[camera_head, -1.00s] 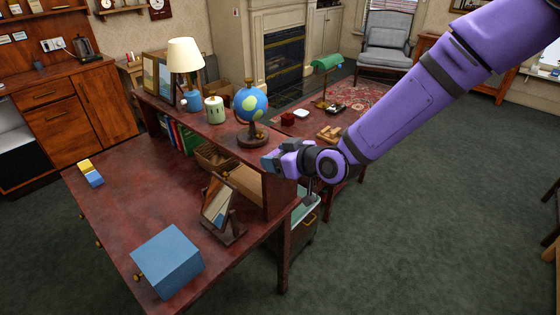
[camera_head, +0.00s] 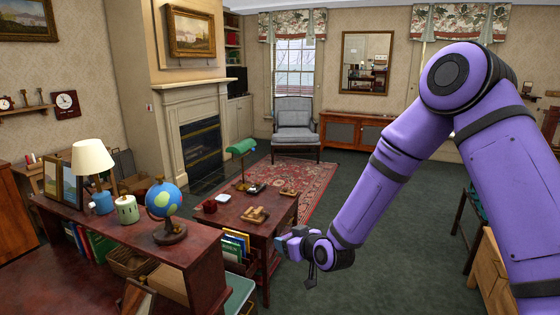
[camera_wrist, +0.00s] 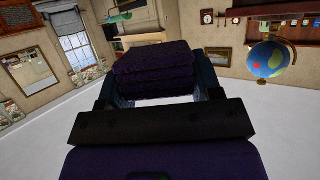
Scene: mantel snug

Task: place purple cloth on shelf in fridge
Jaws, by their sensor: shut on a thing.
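A dark purple folded cloth (camera_wrist: 155,68) in several layers sits between the fingers of my gripper in the wrist view. My gripper (camera_head: 284,244) is shut on it and is held in the air to the right of the desk in the head view. In that view the cloth cannot be made out clearly at the gripper's tip. No fridge or fridge shelf can be made out in either current view.
A dark red desk (camera_head: 60,285) with a lamp (camera_head: 92,160), a globe (camera_head: 163,199) and a small jar stands at left. A low table (camera_head: 232,207) with small items stands behind my gripper. A grey armchair (camera_head: 295,115) is at the back. Green carpet lies open at centre right.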

